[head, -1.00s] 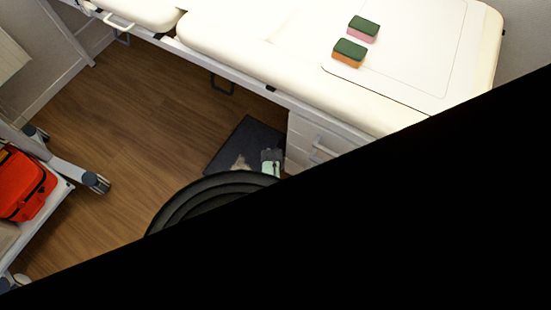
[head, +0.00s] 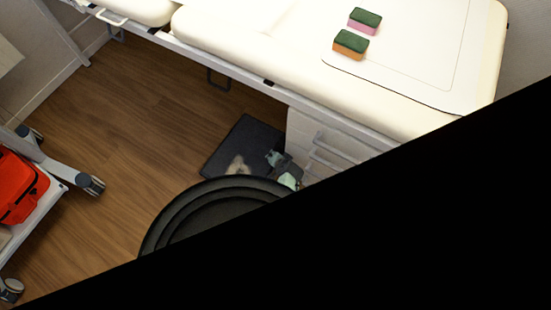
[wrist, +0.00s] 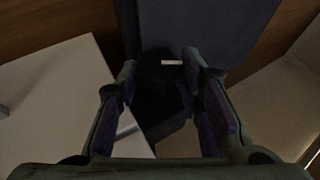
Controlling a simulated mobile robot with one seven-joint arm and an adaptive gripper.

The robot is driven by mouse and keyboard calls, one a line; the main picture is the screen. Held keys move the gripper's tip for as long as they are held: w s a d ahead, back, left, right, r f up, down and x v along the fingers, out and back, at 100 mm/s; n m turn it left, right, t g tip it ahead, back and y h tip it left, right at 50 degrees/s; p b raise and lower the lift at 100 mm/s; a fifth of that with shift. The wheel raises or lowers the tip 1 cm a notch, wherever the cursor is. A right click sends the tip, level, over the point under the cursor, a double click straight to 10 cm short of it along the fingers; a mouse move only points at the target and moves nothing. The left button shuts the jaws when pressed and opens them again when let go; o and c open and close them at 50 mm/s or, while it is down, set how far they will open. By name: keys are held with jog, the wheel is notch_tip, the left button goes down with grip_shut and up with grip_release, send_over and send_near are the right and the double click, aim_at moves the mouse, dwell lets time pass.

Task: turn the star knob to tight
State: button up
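My gripper (wrist: 160,75) is open in the wrist view, with its two dark fingers apart. A dark, shadowed shape (wrist: 158,95) lies beyond and between the fingers; I cannot tell whether it is the star knob. A small white mark (wrist: 172,62) shows near the right fingertip, against the dark grey panel (wrist: 205,25). In the head view two pale green parts, seemingly of my gripper (head: 282,169), show beside the dark panel (head: 222,160) and the white drawer unit. No star shape or tight marking can be made out.
A padded cream couch (head: 240,50) crosses the top, bearing two sponges, one pink and green (head: 364,19), one orange and green (head: 350,44). A red bag (head: 18,188) sits on a wheeled cart at left. Wooden floor (head: 130,130) is clear between. Black shapes hide the lower right.

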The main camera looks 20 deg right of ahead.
jog(key=shift+o, duration=0.7)
jog(key=shift+s+r, duration=0.15)
jog(key=shift+r, duration=0.1)
jog(key=v, duration=1.1)
jog(key=shift+s+r, duration=0.15)
jog(key=shift+s, duration=0.05)
jog(key=shift+o, duration=0.2)
